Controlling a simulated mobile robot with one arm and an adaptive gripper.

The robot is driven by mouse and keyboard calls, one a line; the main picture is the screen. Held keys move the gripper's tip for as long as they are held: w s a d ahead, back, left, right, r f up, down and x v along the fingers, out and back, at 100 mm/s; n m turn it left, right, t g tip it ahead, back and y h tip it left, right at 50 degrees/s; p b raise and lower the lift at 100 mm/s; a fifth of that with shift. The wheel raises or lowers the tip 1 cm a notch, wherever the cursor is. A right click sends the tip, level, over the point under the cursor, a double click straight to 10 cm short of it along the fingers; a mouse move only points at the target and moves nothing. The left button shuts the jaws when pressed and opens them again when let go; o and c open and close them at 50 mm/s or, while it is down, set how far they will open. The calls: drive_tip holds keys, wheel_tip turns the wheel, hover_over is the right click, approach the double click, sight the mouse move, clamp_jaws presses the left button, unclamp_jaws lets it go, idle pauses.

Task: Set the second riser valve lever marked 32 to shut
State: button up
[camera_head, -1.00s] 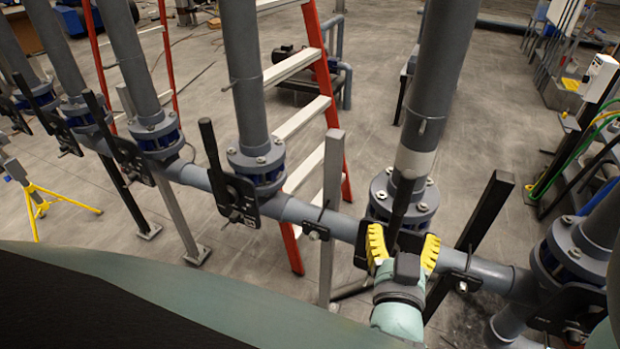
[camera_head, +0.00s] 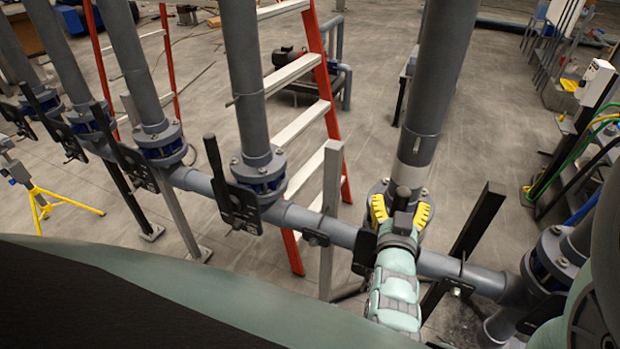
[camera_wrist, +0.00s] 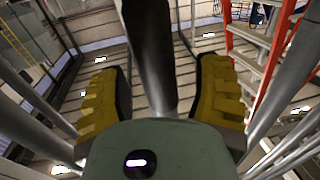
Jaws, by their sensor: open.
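My gripper (camera_head: 401,210) is at the valve at the foot of the second riser from the right. Its yellow fingers are apart, one on each side of the upper end of a black lever (camera_head: 402,193). I cannot tell whether they touch it. My gripper and wrist hide the lower lever and most of the valve body. In the wrist view my open gripper (camera_wrist: 160,100) has a dark upright shape (camera_wrist: 150,50) between its fingers; lever and riser are hard to tell apart there. No number 32 is readable on any valve.
A neighbouring valve lever (camera_head: 216,170) stands upright to the left, with several similar ones beyond. A grey post (camera_head: 331,200) and a black post (camera_head: 474,232) flank my gripper. A red ladder (camera_head: 322,90) stands behind the horizontal pipe (camera_head: 300,217).

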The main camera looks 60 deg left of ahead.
drive_tip(key=shift+w+a, duration=0.2)
drive_tip(key=shift+w, duration=0.1)
drive_tip(key=shift+c, duration=0.3)
clamp_jaws()
idle(0.3)
